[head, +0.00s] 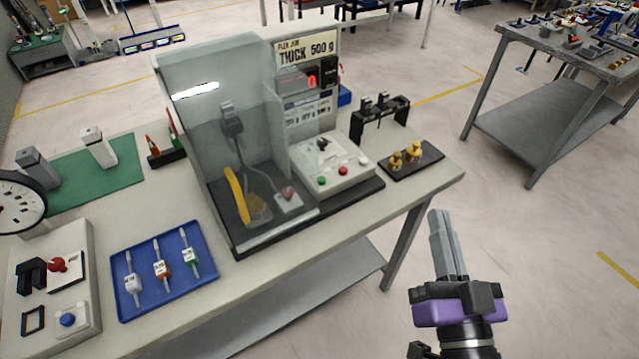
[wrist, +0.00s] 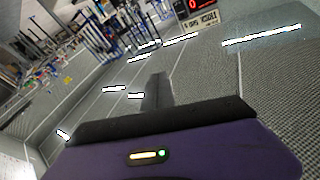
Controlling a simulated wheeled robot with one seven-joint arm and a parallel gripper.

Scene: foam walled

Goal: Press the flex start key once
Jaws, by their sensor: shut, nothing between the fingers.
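The flex jig (head: 262,140) stands on the bench with a clear shield on its left part and a sign reading THICK 500 g. Its control box (head: 335,172) at the right front carries a green button (head: 320,181), a red button (head: 342,171), a white button (head: 364,160) and a black switch (head: 323,145). I cannot read which one is the flex start key. A red display (head: 311,80) seems to show 0. My gripper (head: 440,222) is shut and empty, off the bench's front right edge, apart from the box. Its fingers (wrist: 157,90) also show in the wrist view.
A dark tray (head: 432,163) with brass pieces lies right of the control box, with a black rack (head: 380,122) behind. A blue tray (head: 205,278) with labelled tools lies left. Another table (head: 540,75) stands at the back right. Floor around my gripper is clear.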

